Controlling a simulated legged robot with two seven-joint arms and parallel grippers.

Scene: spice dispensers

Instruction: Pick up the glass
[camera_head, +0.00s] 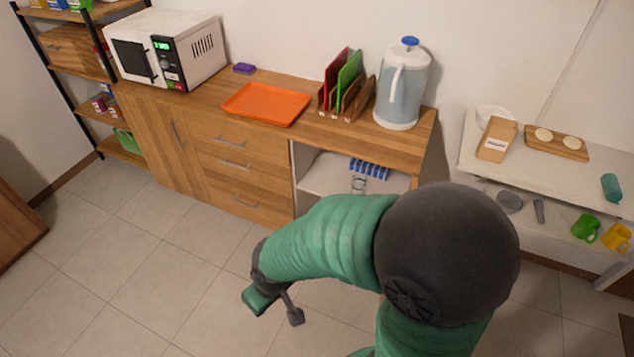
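I cannot tell for sure which thing is the glass. A small teal cup-like thing (612,187) lies or stands at the right end of the white table. A small clear or grey item (358,185) is in the open part of the wooden cabinet, in front of a blue rack, too small to make out. My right gripper (277,309) hangs over the floor in front of the cabinet, its fingers apart with nothing between them. It is well away from both. My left gripper is not in view.
The wooden counter (215,98) holds a microwave (168,50), an orange tray (266,104), a rack of boards and a jug (402,85). The white table (550,168) has green and yellow mugs below. My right arm hides part of the cabinet. Floor at left is clear.

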